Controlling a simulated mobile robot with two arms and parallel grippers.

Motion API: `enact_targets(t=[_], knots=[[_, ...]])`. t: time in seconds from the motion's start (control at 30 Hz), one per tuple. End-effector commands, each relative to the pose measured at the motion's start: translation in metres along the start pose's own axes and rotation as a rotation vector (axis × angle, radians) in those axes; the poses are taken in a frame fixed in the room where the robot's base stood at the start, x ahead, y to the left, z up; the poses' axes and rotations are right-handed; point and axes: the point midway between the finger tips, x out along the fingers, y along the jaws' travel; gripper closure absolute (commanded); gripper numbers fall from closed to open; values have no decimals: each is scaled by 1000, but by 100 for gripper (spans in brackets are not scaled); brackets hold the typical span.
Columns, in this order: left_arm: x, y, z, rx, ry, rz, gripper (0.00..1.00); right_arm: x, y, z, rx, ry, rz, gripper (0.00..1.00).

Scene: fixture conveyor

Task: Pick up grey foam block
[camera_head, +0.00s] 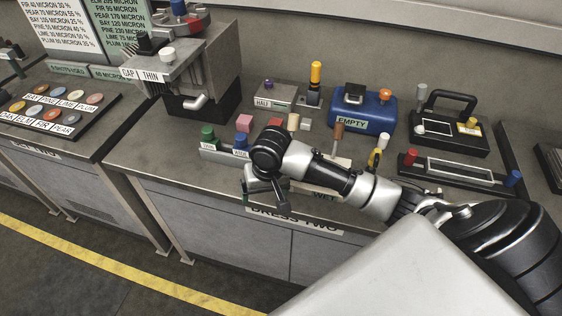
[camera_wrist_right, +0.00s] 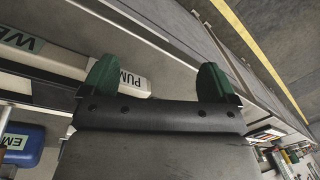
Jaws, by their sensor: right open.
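I cannot pick out a grey foam block with certainty in either view. A small pale block (camera_head: 306,124) stands on the bench beside a beige one (camera_head: 293,121), but its material is too small to tell. My right gripper (camera_head: 266,197) is open, above the front edge of the bench near the DRESS TWO label. My left gripper is not in view.
A blue box labelled EMPTY (camera_head: 362,114), a black handled case (camera_head: 447,130) and a tray with red and blue knobs (camera_head: 458,170) stand to the right. A pink block (camera_head: 244,122) and green knob (camera_head: 208,134) are near the gripper. Bare bench lies left (camera_head: 160,152).

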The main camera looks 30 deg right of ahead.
Motion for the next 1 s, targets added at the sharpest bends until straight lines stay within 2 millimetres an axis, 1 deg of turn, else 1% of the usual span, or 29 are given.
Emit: enact_targets(t=[0.03,0.1,0.2,0.3,0.4,0.43,0.53,0.7,0.8,1.0], knots=[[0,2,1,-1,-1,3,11,-16,9,-20,61,6,28,11],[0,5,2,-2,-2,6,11,-36,21,-42,166,-5,62,11],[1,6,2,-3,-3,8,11,-67,39,-67,320,-15,102,11],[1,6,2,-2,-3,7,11,-91,53,-83,441,-23,126,11],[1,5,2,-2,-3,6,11,-106,61,-92,515,-28,138,11],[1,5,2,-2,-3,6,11,-108,63,-93,529,-30,140,11],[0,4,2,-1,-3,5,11,-103,66,-93,549,-35,144,11],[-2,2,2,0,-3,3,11,-76,68,-91,549,-36,144,11],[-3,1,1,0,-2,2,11,-63,69,-90,548,-35,142,11],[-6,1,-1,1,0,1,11,-49,69,-88,545,-34,143,11]])
